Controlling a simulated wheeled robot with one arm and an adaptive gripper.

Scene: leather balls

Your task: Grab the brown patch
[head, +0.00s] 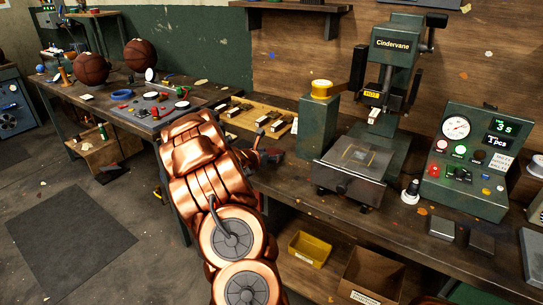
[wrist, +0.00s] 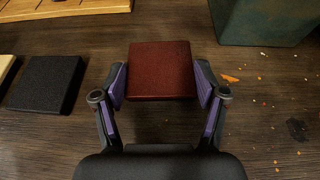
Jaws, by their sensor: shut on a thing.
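The brown patch (wrist: 160,70) is a square, reddish-brown leather piece in the middle of the wrist view. My gripper (wrist: 161,82) is shut on it, with a purple finger pad against its left and right sides. Whether the patch touches the bench or is held just above it is hard to tell. In the head view my gripper (head: 268,155) is at the bench, left of the press, and the patch cannot be made out there.
A black patch (wrist: 45,84) lies left of my gripper. A wooden tray (wrist: 65,9) is behind it, and a green box (wrist: 262,22) stands at back right. The Cindervane press (head: 398,60) and a control box (head: 468,160) are further right. Small scraps lie on the bench.

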